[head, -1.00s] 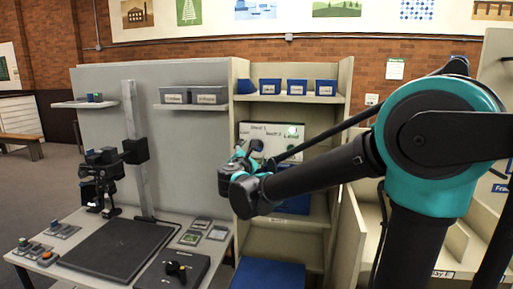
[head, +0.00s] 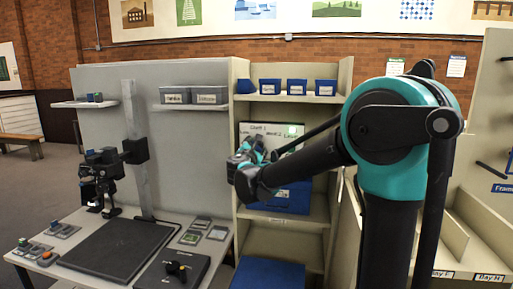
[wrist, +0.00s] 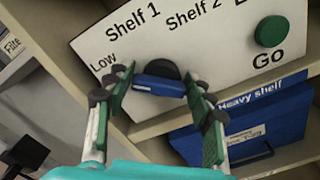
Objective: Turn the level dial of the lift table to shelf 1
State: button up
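The white level panel (wrist: 200,50) shows the labels Low, Shelf 1, Shelf 2 and one cut off at the top edge. The dial (wrist: 158,87) is a dark round knob with a blue bar across it, at the panel's lower edge in the wrist view. Which label it points to I cannot tell. My gripper (wrist: 158,76) is open, its green-padded fingers on either side of the bar's ends; contact is unclear. A round green Go button (wrist: 270,31) is on the panel's right. In the head view my gripper (head: 243,158) covers the dial before the panel (head: 258,130).
Small blue bins (head: 297,87) stand on the shelf above. A desk with a dark mat (head: 115,250) and a camera stand (head: 135,150) is to the left. Cream bays (head: 470,225) are at the right.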

jog(key=c, duration=0.6)
jog(key=shift+c, duration=0.2)
jog(key=shift+m, duration=0.4)
jog(key=m, duration=0.4)
jog(key=shift+d+m, duration=0.15)
jog(key=shift+m, duration=0.15)
jog(key=m, duration=0.4)
jog(key=shift+f, duration=0.15)
jog(key=shift+m, duration=0.3)
jog(key=o, duration=1.2)
